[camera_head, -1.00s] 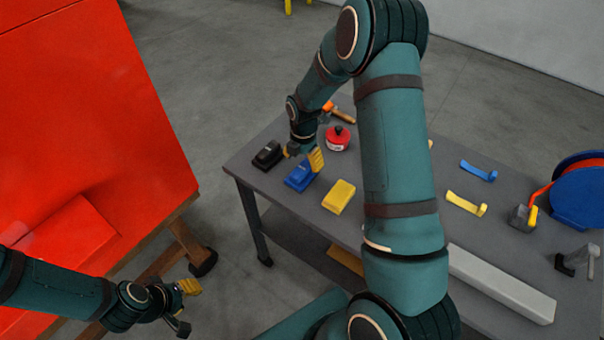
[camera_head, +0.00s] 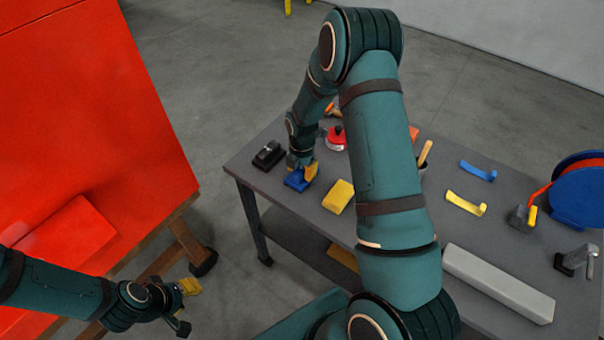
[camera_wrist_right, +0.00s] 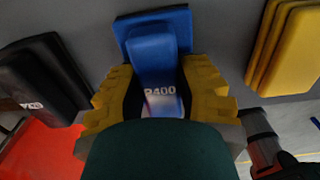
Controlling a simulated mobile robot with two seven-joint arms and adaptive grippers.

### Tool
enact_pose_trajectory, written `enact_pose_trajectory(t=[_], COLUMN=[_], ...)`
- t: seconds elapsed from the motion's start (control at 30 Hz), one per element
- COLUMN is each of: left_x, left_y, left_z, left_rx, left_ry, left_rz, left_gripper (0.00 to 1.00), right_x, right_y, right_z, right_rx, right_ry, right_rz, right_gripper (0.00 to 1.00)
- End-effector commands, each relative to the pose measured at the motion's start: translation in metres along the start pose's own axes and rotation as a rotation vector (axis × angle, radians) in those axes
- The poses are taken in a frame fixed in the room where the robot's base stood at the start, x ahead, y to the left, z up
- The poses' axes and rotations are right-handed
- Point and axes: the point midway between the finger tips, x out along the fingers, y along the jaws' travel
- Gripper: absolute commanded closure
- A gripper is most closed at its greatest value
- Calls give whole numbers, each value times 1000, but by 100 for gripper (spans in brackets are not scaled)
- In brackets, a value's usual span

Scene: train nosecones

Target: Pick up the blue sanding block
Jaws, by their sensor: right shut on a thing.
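The blue sanding block (camera_head: 297,180) sits on the grey table near its left end. In the right wrist view the blue block (camera_wrist_right: 160,60) shows the print "P400", with yellow finger pads on both sides of it. My right gripper (camera_head: 302,170) is over the block and shut on it; the block appears to be still at table level. In the right wrist view the right gripper (camera_wrist_right: 160,100) hides the block's near end. My left gripper (camera_head: 187,306) is away from the table at the lower left, and its fingers look apart and empty.
A black block (camera_head: 268,155) stands left of the blue one and a yellow block (camera_head: 339,196) right of it. A red round object (camera_head: 335,140) stands behind. A long grey bar (camera_head: 498,284) lies on the table (camera_head: 420,210). A large red panel (camera_head: 90,110) stands at left.

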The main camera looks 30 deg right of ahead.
Motion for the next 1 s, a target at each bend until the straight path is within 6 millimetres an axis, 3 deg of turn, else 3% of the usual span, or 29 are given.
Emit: enact_pose_trajectory(t=[0.33,0.7,1.0], left_x=[0,0,0], left_y=[0,0,0], left_z=[0,0,0], left_rx=[0,0,0], left_ry=[0,0,0], left_rz=[0,0,0], left_gripper=[61,61,61], right_x=[-8,-75,-100], right_y=[0,0,0], right_z=[0,0,0], right_rx=[-1,0,-1], right_ry=[0,0,1], right_rz=[0,2,-1], right_gripper=[100,100,100])
